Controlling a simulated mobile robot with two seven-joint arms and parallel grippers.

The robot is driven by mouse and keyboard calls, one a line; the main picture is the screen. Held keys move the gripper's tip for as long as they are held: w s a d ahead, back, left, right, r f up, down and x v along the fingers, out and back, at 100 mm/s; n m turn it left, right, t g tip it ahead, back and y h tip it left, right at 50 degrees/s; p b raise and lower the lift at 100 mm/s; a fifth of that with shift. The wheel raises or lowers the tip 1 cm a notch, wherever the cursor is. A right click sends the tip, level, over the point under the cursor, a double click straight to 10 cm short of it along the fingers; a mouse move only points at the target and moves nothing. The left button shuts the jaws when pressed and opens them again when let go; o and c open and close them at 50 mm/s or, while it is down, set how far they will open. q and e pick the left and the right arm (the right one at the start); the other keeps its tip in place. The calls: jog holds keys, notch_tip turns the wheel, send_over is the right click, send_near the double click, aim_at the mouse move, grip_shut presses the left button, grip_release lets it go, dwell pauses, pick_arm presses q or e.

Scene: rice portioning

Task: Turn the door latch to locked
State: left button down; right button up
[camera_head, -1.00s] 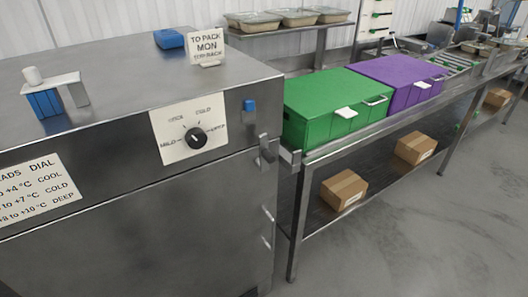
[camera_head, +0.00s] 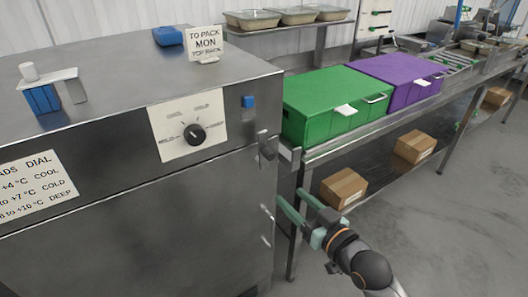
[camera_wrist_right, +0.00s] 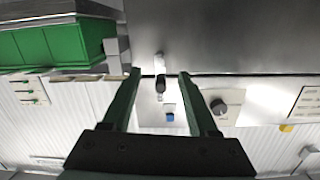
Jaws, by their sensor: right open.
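The door latch (camera_head: 266,148) is a small metal and dark lever at the right edge of the steel cabinet (camera_head: 150,235), just below the lid seam. Its handle looks roughly upright. My right gripper (camera_head: 291,198) is open and empty, below and to the right of the latch in the head view, apart from it. In the right wrist view, which is upside down, the latch (camera_wrist_right: 160,86) shows between the two fingers of my right gripper (camera_wrist_right: 160,75), still beyond them. My left gripper is not in view.
A dial (camera_head: 194,134) on a white plate and a blue square (camera_head: 249,101) sit on the cabinet front near the latch. A steel bench with a green box (camera_head: 320,110) and a purple box (camera_head: 400,75) adjoins on the right. Cardboard boxes (camera_head: 343,187) lie on its lower shelf.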

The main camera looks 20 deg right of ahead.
jog(key=t, duration=0.1)
send_near(263, 151)
jog(key=d+f, duration=0.1)
jog(key=d, duration=0.1)
jog(key=shift+y, duration=0.3)
jog(key=x, duration=0.7)
jog(key=p+x, duration=0.1)
jog(key=x, duration=0.3)
jog(key=shift+w+a, duration=0.2)
jog(key=shift+a, duration=0.2)
jog(key=shift+c, duration=0.2)
grip_shut()
jog(key=shift+a, duration=0.1)
